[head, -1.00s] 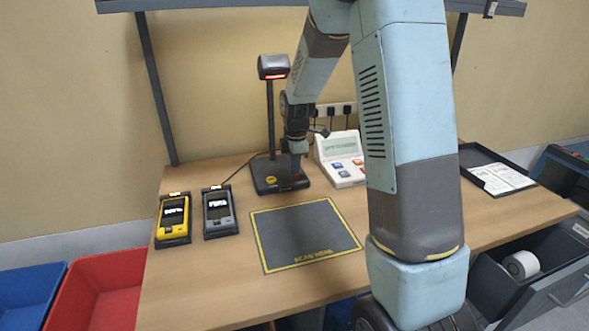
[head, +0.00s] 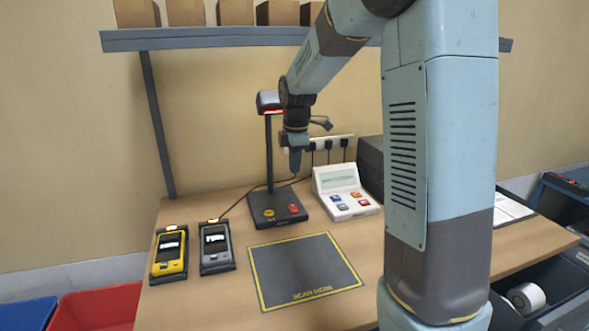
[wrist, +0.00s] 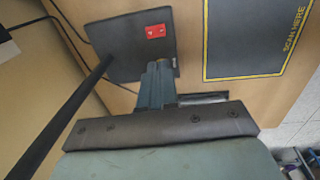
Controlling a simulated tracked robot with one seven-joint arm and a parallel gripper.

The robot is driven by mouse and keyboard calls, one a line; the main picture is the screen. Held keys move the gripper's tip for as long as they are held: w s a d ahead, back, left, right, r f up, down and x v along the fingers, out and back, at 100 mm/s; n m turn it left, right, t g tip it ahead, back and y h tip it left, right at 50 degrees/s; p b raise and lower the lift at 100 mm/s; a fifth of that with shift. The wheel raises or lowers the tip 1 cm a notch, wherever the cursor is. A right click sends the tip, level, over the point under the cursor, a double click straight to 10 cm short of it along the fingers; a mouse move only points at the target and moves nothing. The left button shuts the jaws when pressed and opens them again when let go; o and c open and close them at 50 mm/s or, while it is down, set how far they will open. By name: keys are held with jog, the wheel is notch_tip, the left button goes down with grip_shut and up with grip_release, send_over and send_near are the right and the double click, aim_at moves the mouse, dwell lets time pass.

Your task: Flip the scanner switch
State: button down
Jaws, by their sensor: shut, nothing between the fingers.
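The scanner (head: 270,102) is a dark head on a black post, with a red glow on its underside. Its black base (head: 278,218) stands on the bench. A red rocker switch (head: 293,208) is on the right part of the base, beside a yellow round mark. It also shows in the wrist view (wrist: 155,31), with small pale marks on it. I cannot tell its position surely. My gripper (head: 295,168) points down above the base, shut and empty, clear of the switch. In the wrist view its fingers (wrist: 157,72) appear just below the switch.
A white keypad device (head: 340,182) stands right of the scanner. Yellow (head: 170,255) and grey (head: 216,248) handhelds sit in cradles on the left. A dark scan mat (head: 305,270) lies in front. A shelf (head: 230,39) with boxes runs above. A cable runs behind the scanner.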

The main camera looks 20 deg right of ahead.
jog(key=s+d+r+m+t, duration=0.1)
jog(key=s+r+m, duration=0.3)
jog(key=s, duration=0.4)
jog(key=s+r+m+t, duration=0.1)
jog(key=s+r+m, duration=0.4)
jog(key=s, duration=0.2)
jog(key=s+m+t, duration=0.2)
jog(key=s+m, duration=0.7)
jog(key=s, duration=0.7)
jog(key=shift+d+t, duration=0.3)
jog(key=shift+d, duration=0.1)
